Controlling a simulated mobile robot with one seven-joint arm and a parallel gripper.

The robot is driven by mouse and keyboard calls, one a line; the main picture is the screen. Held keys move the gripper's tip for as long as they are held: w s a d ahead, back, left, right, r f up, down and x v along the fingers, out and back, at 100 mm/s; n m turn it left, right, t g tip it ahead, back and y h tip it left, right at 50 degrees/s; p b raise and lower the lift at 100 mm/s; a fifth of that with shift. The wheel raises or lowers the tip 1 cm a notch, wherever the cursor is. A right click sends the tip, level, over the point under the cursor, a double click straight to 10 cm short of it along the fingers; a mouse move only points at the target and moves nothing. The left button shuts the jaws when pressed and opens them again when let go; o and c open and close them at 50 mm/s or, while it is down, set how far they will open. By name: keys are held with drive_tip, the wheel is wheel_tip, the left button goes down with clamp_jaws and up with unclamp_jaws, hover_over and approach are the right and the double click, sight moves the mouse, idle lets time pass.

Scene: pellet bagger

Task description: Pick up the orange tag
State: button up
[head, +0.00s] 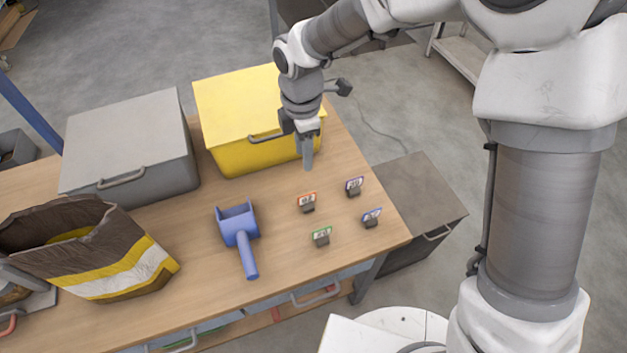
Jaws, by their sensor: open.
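The orange tag (307,202) stands on the wooden table, a small card with an orange top edge and dark marks, in a dark foot. It is the back left one of a small group of tags. My gripper (308,165) is above the table, in front of the yellow bin, pointing down. It appears just behind the orange tag in the picture and apart from it. Its fingers overlap in this view, so the gap between them is hard to see. Nothing shows between them.
A purple tag (354,186), a blue tag (371,217) and a green tag (321,236) stand close by. A blue scoop (239,235) lies to the left. The yellow bin (238,108), grey bin (130,145) and open bag (95,250) stand on the table (200,305).

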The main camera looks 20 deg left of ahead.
sight(307, 194)
wheel_tip(307, 194, down, 12)
drive_tip(key=shift+a+f, duration=0.1)
drive_tip(key=shift+f, duration=0.05)
drive_tip(key=shift+w+d+f, duration=0.1)
drive_tip(key=shift+f, duration=1.2)
drive_tip(key=shift+w+d+f, duration=0.1)
drive_tip(key=shift+f, duration=1.2)
clamp_jaws()
